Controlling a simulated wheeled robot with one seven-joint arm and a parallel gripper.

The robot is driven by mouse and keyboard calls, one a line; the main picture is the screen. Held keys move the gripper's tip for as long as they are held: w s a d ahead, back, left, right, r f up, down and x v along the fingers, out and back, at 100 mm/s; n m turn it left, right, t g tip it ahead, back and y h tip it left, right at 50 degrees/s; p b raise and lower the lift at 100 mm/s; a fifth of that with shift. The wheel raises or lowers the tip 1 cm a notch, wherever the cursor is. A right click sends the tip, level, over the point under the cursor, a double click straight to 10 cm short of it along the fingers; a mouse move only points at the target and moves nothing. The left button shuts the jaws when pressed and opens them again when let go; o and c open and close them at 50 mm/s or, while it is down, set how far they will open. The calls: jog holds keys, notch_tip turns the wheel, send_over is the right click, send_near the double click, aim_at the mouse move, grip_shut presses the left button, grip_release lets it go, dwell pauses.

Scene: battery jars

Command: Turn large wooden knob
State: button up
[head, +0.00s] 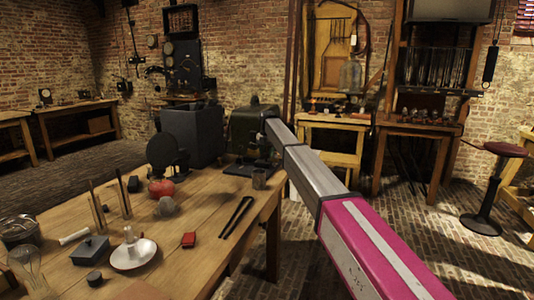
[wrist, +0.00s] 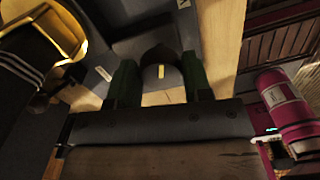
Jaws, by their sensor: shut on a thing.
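In the wrist view my gripper (wrist: 159,62) has its two dark green fingers on either side of a dark, rounded knob (wrist: 155,76) with a pale mark on its face. The fingers are closed on it. I take it to be the large wooden knob; its wood grain does not show in this light. In the head view my arm reaches to the dark green machine (head: 243,128) at the back right of the wooden table. My arm covers part of the machine there, and the knob cannot be made out in that view.
A dark grey box (head: 191,133) stands left of the machine. A ring-shaped yellow part (wrist: 62,28) is near my gripper in the wrist view.

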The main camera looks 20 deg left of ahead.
jog(key=shift+n, duration=0.4)
jog(key=o, duration=0.9)
notch_tip(320, 180, up, 11)
jog(key=shift+f, duration=0.1)
